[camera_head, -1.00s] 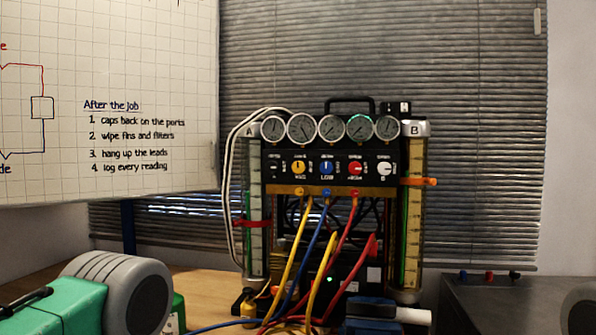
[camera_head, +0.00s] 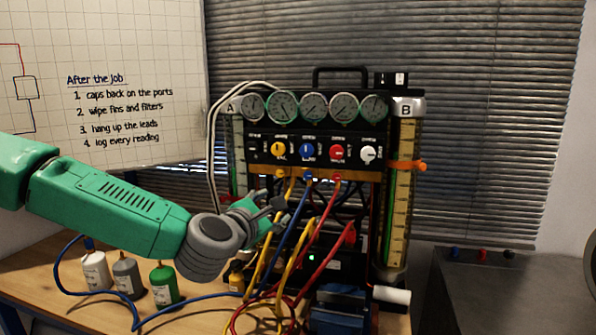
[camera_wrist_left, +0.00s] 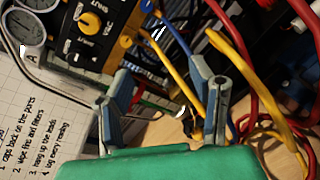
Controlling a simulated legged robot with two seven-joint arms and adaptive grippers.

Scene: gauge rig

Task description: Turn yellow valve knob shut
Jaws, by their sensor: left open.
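The yellow valve knob (camera_head: 278,149) is the leftmost coloured knob on the black panel of the gauge rig (camera_head: 318,123). It also shows at the upper left of the left wrist view (camera_wrist_left: 90,22). Its exact turn position is too small to read. My left gripper (camera_head: 272,205) is below the knob, in front of the hoses, apart from the knob. In the left wrist view its two fingers (camera_wrist_left: 160,88) stand apart with nothing held; hoses show behind them. My right gripper is not in view.
Blue (camera_head: 307,150), red (camera_head: 336,152) and white (camera_head: 368,154) knobs sit right of the yellow one. Yellow, blue and red hoses hang below the panel. Several bottles (camera_head: 127,278) stand on the wooden table at left. A whiteboard (camera_head: 120,60) is behind my left arm.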

